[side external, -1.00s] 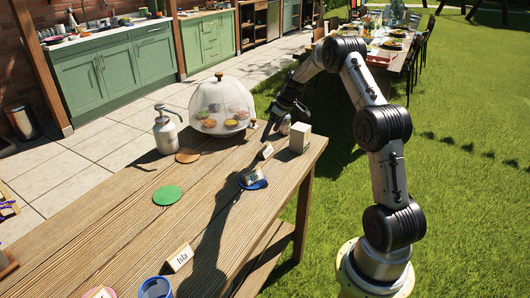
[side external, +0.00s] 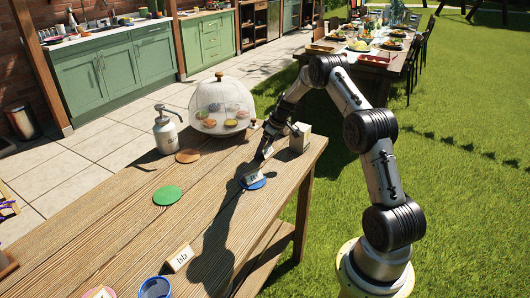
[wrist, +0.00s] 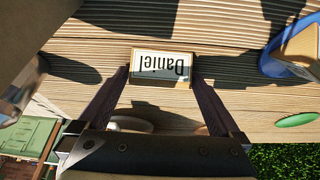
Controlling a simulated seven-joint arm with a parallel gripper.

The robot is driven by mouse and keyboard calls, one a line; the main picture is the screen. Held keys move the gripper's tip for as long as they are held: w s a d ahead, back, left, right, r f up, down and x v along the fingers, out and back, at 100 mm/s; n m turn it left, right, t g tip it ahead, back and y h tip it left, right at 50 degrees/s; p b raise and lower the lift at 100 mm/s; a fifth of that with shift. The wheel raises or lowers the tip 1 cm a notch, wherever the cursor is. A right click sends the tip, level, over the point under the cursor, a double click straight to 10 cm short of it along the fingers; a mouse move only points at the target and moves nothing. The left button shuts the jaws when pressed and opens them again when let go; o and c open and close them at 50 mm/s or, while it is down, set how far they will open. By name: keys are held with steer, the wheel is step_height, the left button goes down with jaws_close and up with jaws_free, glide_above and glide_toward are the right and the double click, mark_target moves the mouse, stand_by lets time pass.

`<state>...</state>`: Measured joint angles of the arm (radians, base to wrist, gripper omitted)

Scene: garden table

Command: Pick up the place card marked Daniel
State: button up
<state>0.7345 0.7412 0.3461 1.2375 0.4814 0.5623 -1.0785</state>
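The place card marked Daniel (wrist: 163,65) stands on the wooden table, its lettering upside down in the wrist view. My gripper (wrist: 160,76) is open, with one dark finger at each end of the card. Small gaps seem to show between the fingertips and the card. In the side view my gripper (side external: 262,154) is low over the table and hides this card.
A blue coaster (side external: 259,184) bearing another card (side external: 249,178) lies close in front. A pale block (side external: 300,137) stands just right of my gripper. A glass dome (side external: 221,100) with cakes, a dispenser (side external: 165,133) and a card marked Isla (side external: 180,258) share the table (side external: 120,220).

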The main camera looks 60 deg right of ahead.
steer(key=c, duration=1)
steer(key=shift+c, duration=0.2)
steer(key=shift+r, duration=0.1)
